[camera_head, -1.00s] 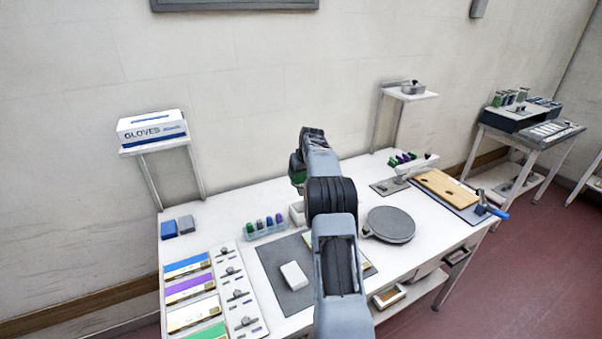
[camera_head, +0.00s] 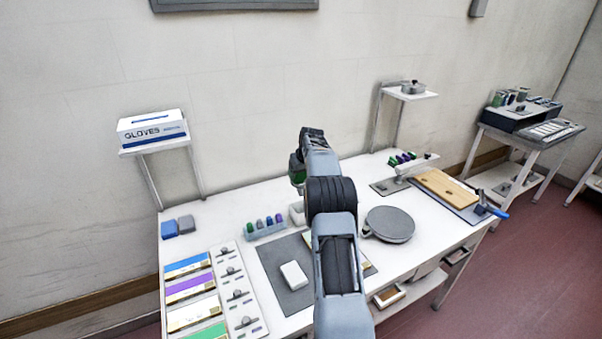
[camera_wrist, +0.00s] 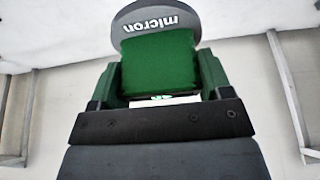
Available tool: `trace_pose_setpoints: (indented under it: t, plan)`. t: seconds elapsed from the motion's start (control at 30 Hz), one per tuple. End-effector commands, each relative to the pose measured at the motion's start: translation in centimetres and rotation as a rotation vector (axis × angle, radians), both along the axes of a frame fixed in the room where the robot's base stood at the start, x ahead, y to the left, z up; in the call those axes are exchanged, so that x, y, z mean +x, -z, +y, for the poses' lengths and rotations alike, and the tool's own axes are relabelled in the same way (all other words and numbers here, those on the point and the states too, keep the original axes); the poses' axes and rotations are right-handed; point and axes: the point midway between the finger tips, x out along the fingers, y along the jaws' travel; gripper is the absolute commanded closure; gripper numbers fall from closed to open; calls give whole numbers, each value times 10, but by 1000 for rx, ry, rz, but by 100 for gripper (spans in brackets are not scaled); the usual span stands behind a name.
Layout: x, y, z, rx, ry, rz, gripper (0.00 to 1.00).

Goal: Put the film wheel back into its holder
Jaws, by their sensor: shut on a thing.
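The film wheel (camera_wrist: 158,52) fills the top middle of the wrist view. It has a green drum and a dark grey rim marked "micron". My gripper (camera_wrist: 160,78) is shut on it, with a green finger at each side of the drum. In the head view, my gripper (camera_head: 297,172) is over the back of the white bench, partly hidden by my arm. I cannot tell the wheel from the fingers there. A small stand with a white bar (camera_head: 416,167) and purple and green pieces sits at the back right. I cannot tell whether this is the holder.
A round grey plate (camera_head: 390,224) and a wooden board (camera_head: 446,188) lie to the right of my arm. A clear rack of coloured cylinders (camera_head: 264,231), a grey mat (camera_head: 272,262) and a white block (camera_head: 294,274) lie left. A glove box (camera_head: 152,128) stands on a raised shelf.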

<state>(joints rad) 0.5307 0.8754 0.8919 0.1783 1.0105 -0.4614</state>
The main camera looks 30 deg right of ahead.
Motion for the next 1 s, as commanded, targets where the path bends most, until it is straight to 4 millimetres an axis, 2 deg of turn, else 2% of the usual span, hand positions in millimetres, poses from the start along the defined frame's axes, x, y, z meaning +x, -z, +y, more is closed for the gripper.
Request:
trace_pose_setpoints:
  t: [1.0]
  plan:
    - [0, 27, 0, 0, 0, -1, 71]
